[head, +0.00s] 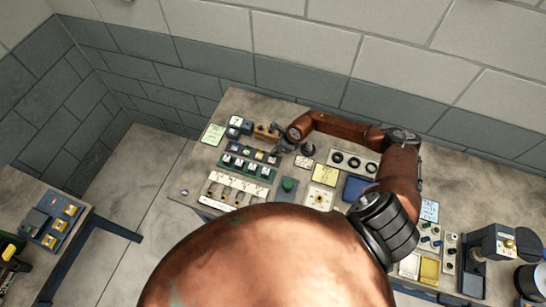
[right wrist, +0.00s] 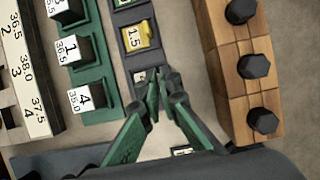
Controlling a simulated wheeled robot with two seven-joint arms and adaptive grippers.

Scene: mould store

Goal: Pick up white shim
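A small white piece (right wrist: 140,76), which looks like the white shim, sits in a slot of a dark narrow tray (right wrist: 157,45) in the right wrist view. My right gripper (right wrist: 163,83) has its two green-padded fingertips just beside this piece, with a narrow gap between them. I see nothing held in the gap, though the area under the fingers is partly hidden. In the head view my right gripper (head: 286,146) is small and low over the bench, at the right end of that tray. My left gripper is not in view.
A yellow 1.5 shim (right wrist: 136,37) lies in the neighbouring slot. A green rack (right wrist: 93,97) of white numbered cubes is on the left. A wooden block (right wrist: 232,60) with black knobs is close on the right. The bench (head: 235,100) is bare at the back left.

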